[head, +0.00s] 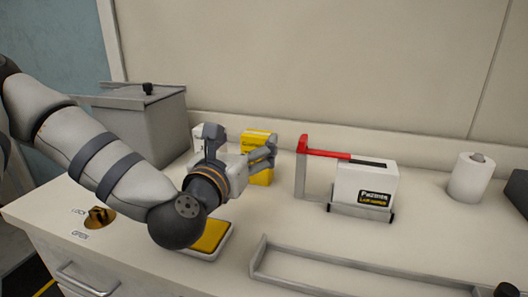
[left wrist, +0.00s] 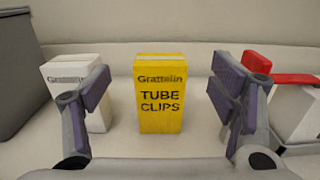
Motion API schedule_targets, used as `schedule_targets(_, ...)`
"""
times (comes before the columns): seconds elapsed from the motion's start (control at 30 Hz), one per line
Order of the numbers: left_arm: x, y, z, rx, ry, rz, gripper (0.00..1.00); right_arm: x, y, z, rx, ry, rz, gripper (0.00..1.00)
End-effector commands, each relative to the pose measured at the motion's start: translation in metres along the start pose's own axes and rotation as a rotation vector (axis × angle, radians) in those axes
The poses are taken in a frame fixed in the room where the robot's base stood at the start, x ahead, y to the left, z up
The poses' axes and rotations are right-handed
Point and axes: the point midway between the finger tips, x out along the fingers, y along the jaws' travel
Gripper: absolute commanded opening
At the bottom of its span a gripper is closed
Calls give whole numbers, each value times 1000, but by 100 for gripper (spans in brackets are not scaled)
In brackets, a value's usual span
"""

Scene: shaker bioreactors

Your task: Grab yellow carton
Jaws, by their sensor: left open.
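The yellow carton (head: 258,142) stands upright on the counter near the back wall, partly hidden by my left gripper in the head view. In the left wrist view the yellow carton (left wrist: 160,100) reads "Grattelin TUBE CLIPS" and sits centred between the fingers, with a gap on each side. My left gripper (head: 243,146) is open and empty, facing the carton. Its two fingers with purple pads (left wrist: 160,98) show in the left wrist view. My right gripper is not clearly in view.
A white carton (left wrist: 72,85) stands left of the yellow one. A white box in a holder with a red arm (head: 323,153) stands to the right. A grey lidded bin (head: 150,120) is at the back left. A yellow-topped pad (head: 211,237) and a metal rail (head: 330,283) lie in front.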

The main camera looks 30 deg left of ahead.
Motion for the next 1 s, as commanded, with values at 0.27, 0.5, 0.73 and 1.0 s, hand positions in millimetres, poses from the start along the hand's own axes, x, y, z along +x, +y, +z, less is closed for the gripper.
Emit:
schedule_targets(0.27,12,0,-57,6,9,0,78,23,1,16,0,-70,3,0)
schedule_targets(0.5,52,0,-54,6,5,1,78,24,1,16,0,-72,3,0)
schedule_targets(0.73,76,0,-55,3,8,0,78,26,1,17,0,-77,3,0)
schedule_targets(1.0,76,0,-54,3,8,0,51,25,1,17,0,-76,3,0)
